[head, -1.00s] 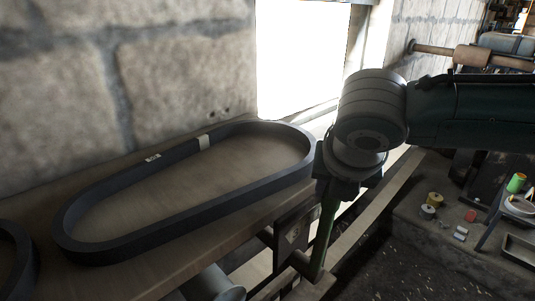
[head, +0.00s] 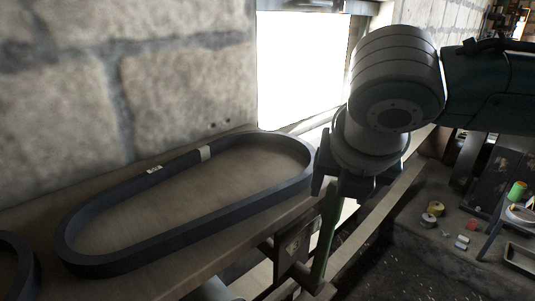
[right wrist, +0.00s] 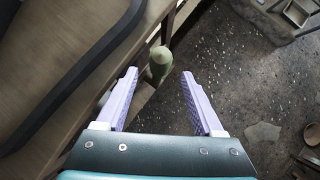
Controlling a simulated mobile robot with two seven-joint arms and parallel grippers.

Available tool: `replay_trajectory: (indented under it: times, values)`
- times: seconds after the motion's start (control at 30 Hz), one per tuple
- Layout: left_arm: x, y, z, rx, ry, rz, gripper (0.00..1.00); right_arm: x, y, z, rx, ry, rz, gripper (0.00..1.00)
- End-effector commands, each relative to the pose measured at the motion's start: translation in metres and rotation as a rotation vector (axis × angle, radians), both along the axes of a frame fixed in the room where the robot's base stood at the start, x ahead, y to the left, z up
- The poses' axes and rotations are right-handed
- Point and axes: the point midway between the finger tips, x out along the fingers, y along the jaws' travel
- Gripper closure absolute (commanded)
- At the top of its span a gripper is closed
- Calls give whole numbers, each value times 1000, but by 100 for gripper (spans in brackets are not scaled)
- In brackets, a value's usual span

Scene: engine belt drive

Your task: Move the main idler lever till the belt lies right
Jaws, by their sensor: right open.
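A green lever (head: 328,232) stands upright below the wooden bench top's front edge; I cannot tell whether it is the main idler lever. Its rounded green end (right wrist: 160,62) shows in the right wrist view, just ahead of and roughly between my fingertips. My right gripper (head: 342,182) is open, at the lever's upper end in the head view; the wrist hides part of it there. Its two pale lilac fingers show apart and empty in the right wrist view (right wrist: 160,78). A dark belt (head: 190,232) lies as a long flat loop on the bench top. My left gripper is not in view.
Another dark loop (head: 18,268) lies at the bench's left end. A stone wall (head: 185,75) and a bright window (head: 300,65) stand behind. A wooden rail (head: 375,225) runs beside the lever. Spools (head: 433,210) and small items lie at the right.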

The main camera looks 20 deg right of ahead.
Motion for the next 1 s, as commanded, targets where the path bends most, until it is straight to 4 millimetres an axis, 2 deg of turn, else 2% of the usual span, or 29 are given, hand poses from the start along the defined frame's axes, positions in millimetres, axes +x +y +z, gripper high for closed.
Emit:
replay_trajectory:
  times: [0.13, 0.3, 0.8, 0.87, 0.97, 1.0]
  values:
    - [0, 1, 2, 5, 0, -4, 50, -11, 7, 22, 1, -4, 2, 31]
    - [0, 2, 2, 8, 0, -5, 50, -18, 10, 32, 1, -1, 0, 31]
    - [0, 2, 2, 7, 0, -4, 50, -20, 12, 32, 9, -1, -4, 31]
    - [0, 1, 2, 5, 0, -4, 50, -24, 19, 29, 39, -3, -17, 31]
    - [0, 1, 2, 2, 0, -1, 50, -38, 45, 16, 167, -10, -91, 31]
    - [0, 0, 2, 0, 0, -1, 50, -47, 59, 10, 245, -13, -147, 31]
